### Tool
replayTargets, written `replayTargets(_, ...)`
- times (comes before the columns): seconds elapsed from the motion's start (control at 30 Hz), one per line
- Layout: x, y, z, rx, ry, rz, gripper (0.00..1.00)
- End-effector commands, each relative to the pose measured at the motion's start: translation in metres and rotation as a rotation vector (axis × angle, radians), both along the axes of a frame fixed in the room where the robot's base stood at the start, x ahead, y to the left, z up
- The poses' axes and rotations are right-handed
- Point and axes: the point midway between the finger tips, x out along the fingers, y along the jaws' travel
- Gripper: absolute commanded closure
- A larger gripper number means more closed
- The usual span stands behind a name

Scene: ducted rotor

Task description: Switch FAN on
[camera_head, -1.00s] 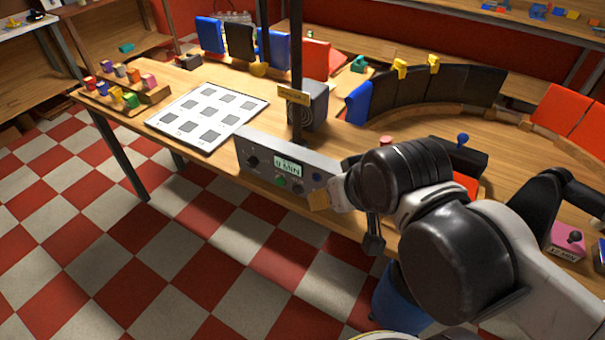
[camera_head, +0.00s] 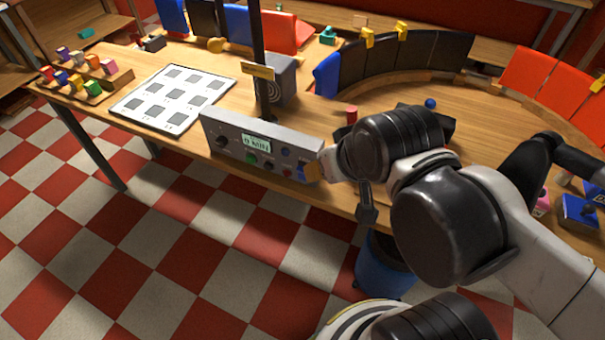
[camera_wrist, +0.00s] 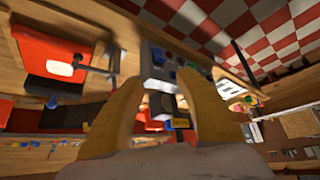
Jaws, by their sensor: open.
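A grey control panel box (camera_head: 222,122) stands at the table's front edge in the head view. Its face carries a lit green display (camera_head: 256,142), a black knob (camera_head: 221,141), a green button (camera_head: 251,158) and small blue and red controls near its right end. The lettering is too small to read, so I cannot tell which control is marked FAN. In the wrist view my gripper (camera_wrist: 160,77) is open, with part of the grey panel (camera_wrist: 152,62) beyond the fingertips. Contact cannot be told.
A dark post (camera_head: 260,65) and a grey speaker-like box (camera_head: 284,82) stand behind the panel. A white sheet with grey squares (camera_head: 172,98) lies to its left. A red cylinder (camera_head: 351,115) stands behind my wrist. A blue bin (camera_head: 385,268) is below the table edge.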

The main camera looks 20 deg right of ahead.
Motion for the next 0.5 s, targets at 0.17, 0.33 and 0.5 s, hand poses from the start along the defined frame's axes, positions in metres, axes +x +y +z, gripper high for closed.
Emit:
replayTargets(0.17, 0.0, 0.0, 0.0, 0.0, 0.0, 0.0, 1.0)
replayTargets(0.33, 0.0, 0.0, 0.0, 0.0, 0.0, 0.0, 1.0)
replayTargets(0.5, 0.0, 0.0, 0.0, 0.0, 0.0, 0.0, 1.0)
